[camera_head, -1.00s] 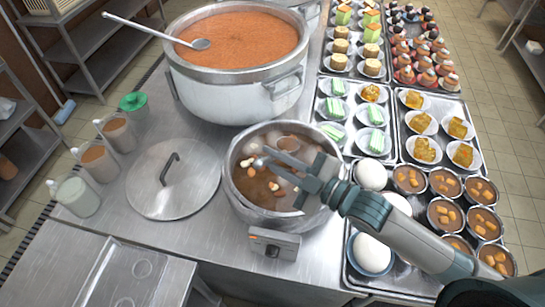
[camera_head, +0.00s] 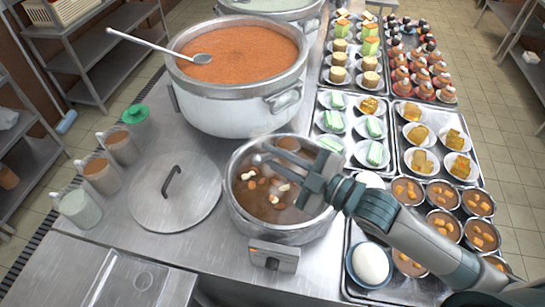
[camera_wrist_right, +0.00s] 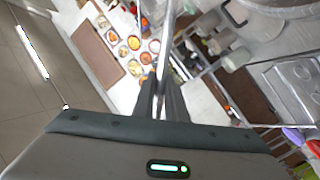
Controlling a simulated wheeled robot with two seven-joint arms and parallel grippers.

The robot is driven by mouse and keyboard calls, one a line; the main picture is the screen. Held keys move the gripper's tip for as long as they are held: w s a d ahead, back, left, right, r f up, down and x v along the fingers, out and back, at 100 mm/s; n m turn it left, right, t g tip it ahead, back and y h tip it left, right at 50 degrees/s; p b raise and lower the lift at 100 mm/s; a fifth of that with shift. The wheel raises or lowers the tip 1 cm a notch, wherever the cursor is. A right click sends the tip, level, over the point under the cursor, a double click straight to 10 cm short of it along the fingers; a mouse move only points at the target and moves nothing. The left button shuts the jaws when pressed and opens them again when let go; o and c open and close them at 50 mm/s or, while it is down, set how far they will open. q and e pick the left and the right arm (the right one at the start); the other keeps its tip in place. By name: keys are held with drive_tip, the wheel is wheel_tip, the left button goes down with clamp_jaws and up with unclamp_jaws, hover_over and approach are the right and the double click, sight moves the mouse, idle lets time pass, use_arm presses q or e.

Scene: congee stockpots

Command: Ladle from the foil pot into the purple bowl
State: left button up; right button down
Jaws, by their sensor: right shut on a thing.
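The smaller steel pot (camera_head: 284,234) stands on the counter, holding brown broth with pale and orange pieces. It is the pot under my right gripper; I cannot tell foil on it. My right gripper (camera_head: 283,166) reaches in from the right above its far part. In the right wrist view the gripper (camera_wrist_right: 162,100) is shut on a thin steel handle (camera_wrist_right: 167,55), seemingly the ladle's. The ladle's bowl is hard to make out in the head view. No purple bowl is clear; a small purple thing (camera_wrist_right: 293,136) shows at the wrist view's right edge. My left gripper is not in view.
A large pot (camera_head: 230,113) of orange congee with a spoon (camera_head: 200,58) across it stands behind. A lid (camera_head: 176,193) lies left of the smaller pot, beside several jars (camera_head: 102,175). Trays of filled bowls (camera_head: 440,190) crowd the right. Some counter is bare at front left.

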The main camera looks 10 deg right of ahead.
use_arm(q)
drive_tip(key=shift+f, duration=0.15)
use_arm(e)
drive_tip(key=shift+f+n+b, duration=0.1)
drive_tip(key=shift+n+b, duration=0.3)
drive_tip(key=shift+b, duration=0.05)
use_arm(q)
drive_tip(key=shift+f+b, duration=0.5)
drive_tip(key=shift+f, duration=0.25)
use_arm(e)
drive_tip(key=shift+n, duration=0.6)
